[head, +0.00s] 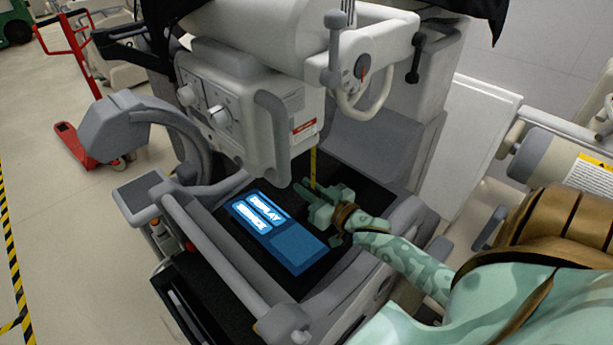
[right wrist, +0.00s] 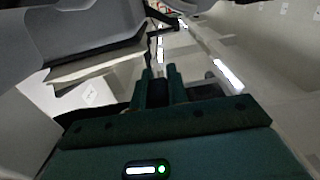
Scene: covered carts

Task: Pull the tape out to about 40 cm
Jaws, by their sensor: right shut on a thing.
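A yellow tape (head: 313,165) hangs straight down from the underside of the machine's white head unit (head: 245,105) in the head view. It is drawn out a short way. My right gripper (head: 308,190), pale green, is at the tape's lower end, just above the dark top of the cart, and is shut on it. In the right wrist view the two dark fingers (right wrist: 160,72) stand close together; the tape cannot be made out clearly there. The tape's end is hidden by the fingers. My left gripper is not in view.
A lit blue display panel (head: 272,228) lies on the cart top, left of my right gripper. A grey handle bar (head: 225,265) runs along the cart's front. A red pallet jack (head: 75,100) stands on the floor at the back left. Yellow-black floor tape (head: 14,260) is at far left.

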